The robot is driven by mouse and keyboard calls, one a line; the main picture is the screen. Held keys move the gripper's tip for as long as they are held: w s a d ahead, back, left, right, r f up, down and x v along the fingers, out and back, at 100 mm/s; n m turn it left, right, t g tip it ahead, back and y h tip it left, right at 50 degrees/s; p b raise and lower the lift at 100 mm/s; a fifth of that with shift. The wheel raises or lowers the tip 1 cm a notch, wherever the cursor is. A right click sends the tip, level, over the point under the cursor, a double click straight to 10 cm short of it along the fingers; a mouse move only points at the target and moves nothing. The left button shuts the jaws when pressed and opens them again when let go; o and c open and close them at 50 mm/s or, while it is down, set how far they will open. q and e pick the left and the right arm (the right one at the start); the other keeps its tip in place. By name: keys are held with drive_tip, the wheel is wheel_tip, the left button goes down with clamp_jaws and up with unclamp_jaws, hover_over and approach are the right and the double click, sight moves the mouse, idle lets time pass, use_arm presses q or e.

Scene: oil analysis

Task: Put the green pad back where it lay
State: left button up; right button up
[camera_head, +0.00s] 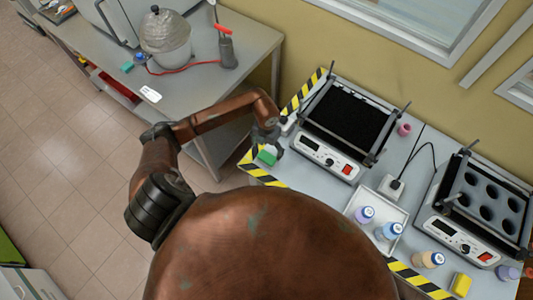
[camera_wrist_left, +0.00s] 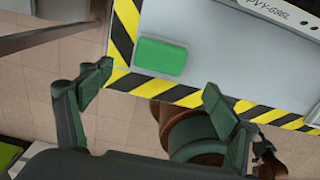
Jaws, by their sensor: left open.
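The green pad (camera_head: 267,158) lies flat on the grey bench top, at its left front corner by the yellow-and-black striped edge. In the left wrist view the green pad (camera_wrist_left: 161,56) lies just inside the striped border. My left gripper (camera_head: 272,146) is right by the pad in the head view. In the left wrist view its two fingers (camera_wrist_left: 156,86) are spread wide, with nothing between them, and the pad lies ahead of them. I cannot tell whether a finger touches it. My right gripper is not in view.
A heater with a black top (camera_head: 350,118) stands right of the pad. A white tray (camera_head: 353,207) holds bottles (camera_head: 387,231). A second heater with round wells (camera_head: 480,195) and a yellow pad (camera_head: 460,285) are further right. A grey side table (camera_head: 195,82) stands at the upper left.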

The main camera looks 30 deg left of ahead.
use_arm(q)
drive_tip(key=shift+r, duration=1.4)
